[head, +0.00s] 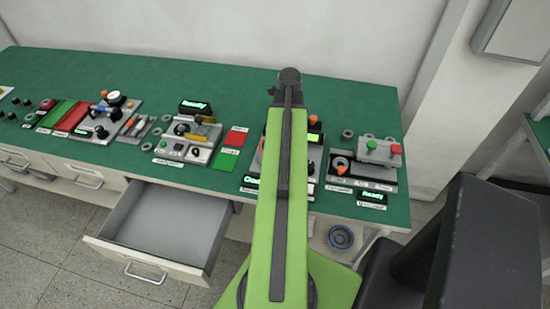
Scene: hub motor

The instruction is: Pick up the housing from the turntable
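My green arm reaches out over the green workbench (90,70), and my gripper (289,78) is at its far end, above the back part of the bench. It shows only as a small dark shape. Its fingers cannot be made out, so I cannot tell whether it is open, shut or holding anything. I cannot clearly pick out the turntable or the housing. A station on the bench is partly hidden behind my arm, with an orange knob (314,119) showing at its right side.
A station with green and red knobs (383,148) stands at the right. Another station (190,140) with a "Ready" display is left of my arm. Red and green pads (225,159) lie between. An open drawer (165,225) juts out below.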

